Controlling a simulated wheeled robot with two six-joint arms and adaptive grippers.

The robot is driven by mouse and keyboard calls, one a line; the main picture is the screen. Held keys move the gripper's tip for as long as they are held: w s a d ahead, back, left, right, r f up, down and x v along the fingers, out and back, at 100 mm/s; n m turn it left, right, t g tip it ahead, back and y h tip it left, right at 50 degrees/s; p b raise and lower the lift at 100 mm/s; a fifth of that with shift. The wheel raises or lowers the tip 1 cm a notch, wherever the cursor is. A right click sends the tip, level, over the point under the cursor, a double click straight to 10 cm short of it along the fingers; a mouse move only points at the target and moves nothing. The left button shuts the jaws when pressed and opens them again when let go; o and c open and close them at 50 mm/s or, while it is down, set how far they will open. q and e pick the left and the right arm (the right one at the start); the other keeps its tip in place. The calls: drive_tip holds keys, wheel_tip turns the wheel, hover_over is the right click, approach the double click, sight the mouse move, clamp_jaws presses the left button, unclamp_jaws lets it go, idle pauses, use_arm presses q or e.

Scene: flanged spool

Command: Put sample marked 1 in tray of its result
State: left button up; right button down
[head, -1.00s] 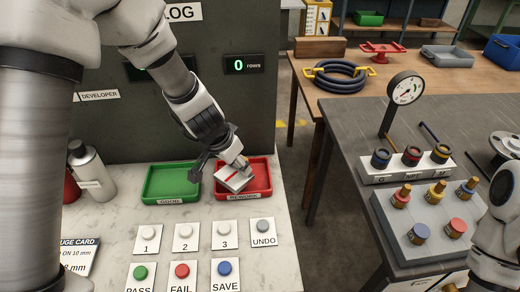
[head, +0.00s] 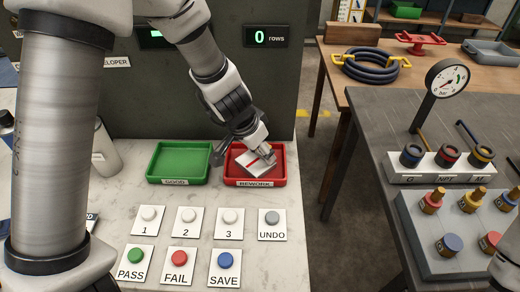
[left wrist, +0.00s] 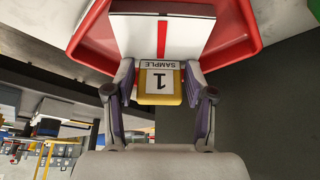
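The sample marked 1 is a white plate with a red stripe (head: 250,163) and a yellow tab labelled "SAMPLE 1" (left wrist: 159,84). It sits tilted within the red REWORK tray (head: 255,183); whether it touches the floor is hidden. My left gripper (head: 264,157) is over this tray. The green GOOD tray (head: 180,179) is left of the red tray and empty. My right gripper is not in view.
Buttons 1 (head: 148,214), 2, 3, UNDO, PASS (head: 134,253), FAIL and SAVE are in front of the trays. A dark panel (head: 285,90) reading "0 rows" stands behind. A grey bench with a dial gauge (head: 450,82) is at right, across a gap.

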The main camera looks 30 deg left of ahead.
sight(246, 169)
use_arm(q)
drive_tip(key=shift+s+r, duration=0.1)
drive_tip(key=shift+r, duration=0.1)
drive_tip(key=shift+r+p, duration=0.35)
drive_tip(key=shift+p, duration=0.1)
drive_tip(key=p+v, duration=0.9)
drive_tip(key=v, duration=0.2)
drive_tip(key=shift+s, duration=0.2)
drive_tip(key=shift+r, duration=0.1)
